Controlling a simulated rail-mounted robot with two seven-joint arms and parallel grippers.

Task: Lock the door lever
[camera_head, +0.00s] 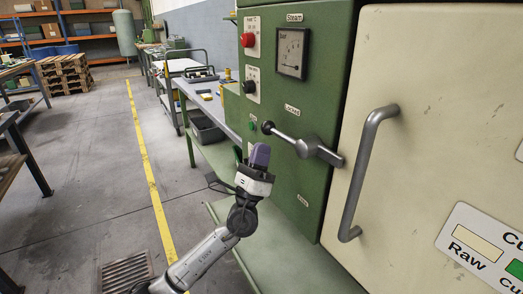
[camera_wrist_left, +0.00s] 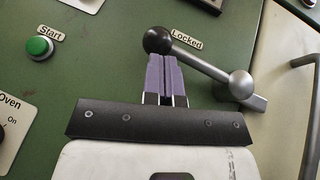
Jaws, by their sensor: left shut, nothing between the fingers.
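The door lever (camera_head: 295,140) is a grey rod with a black ball knob, on the green machine front beside the cream door (camera_head: 430,90). It slants up and left from its round hub, with the knob just below the "Locked" label (camera_head: 292,109). In the left wrist view the lever (camera_wrist_left: 200,65) has its knob next to the "Locked" label (camera_wrist_left: 187,40). My left gripper (camera_head: 260,154) is shut and empty, its purple fingertips just below and left of the lever. In the wrist view the fingertips (camera_wrist_left: 166,58) lie close by the knob; contact cannot be told. My right gripper is out of view.
A grey door handle (camera_head: 365,170) stands out from the cream door, right of the lever. A green Start button (camera_wrist_left: 39,46) is left of the fingers. A red button (camera_head: 248,40) and a Steam gauge (camera_head: 291,53) are above. A workbench (camera_head: 205,100) stands behind.

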